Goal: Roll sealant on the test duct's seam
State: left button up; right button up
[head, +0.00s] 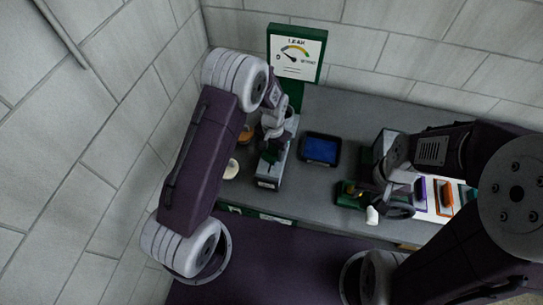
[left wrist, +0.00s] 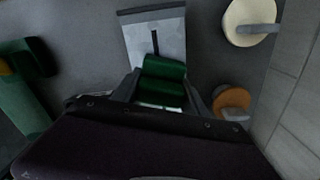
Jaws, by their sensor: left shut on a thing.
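The test duct (head: 268,181) is a grey box-like piece on the bench, below my left gripper (head: 272,146). In the left wrist view the duct (left wrist: 172,35) shows a dark, narrow seam line (left wrist: 155,42) on its pale top. My left gripper (left wrist: 160,98) is shut on a green cylinder (left wrist: 163,68), which looks like a roller and lies at the near end of the seam. I cannot tell whether it touches the duct. My right gripper (head: 388,192) is at the right, by a green block (head: 348,194) and a white cylinder (head: 372,215); its fingers are unclear.
A cream round pot or lid (left wrist: 248,18) and an orange round thing (left wrist: 232,98) stand beside the duct, near the wall. A blue-screened tablet (head: 320,149) lies right of the duct. Coloured items (head: 444,196) sit at the right.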

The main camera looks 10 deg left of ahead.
pick_arm(q)
jog(key=shift+w+d, duration=0.1)
jog(key=shift+w, duration=1.8)
jog(key=w+b, duration=0.1)
jog(key=w, duration=0.1)
jog(key=shift+w, duration=0.4)
jog(key=shift+c, duration=0.6)
jog(key=shift+w+r, duration=0.1)
jog(key=shift+w, duration=0.05)
jog(key=shift+c, duration=0.6)
jog(key=shift+r, duration=0.2)
grip_shut()
jog(key=shift+w, duration=0.1)
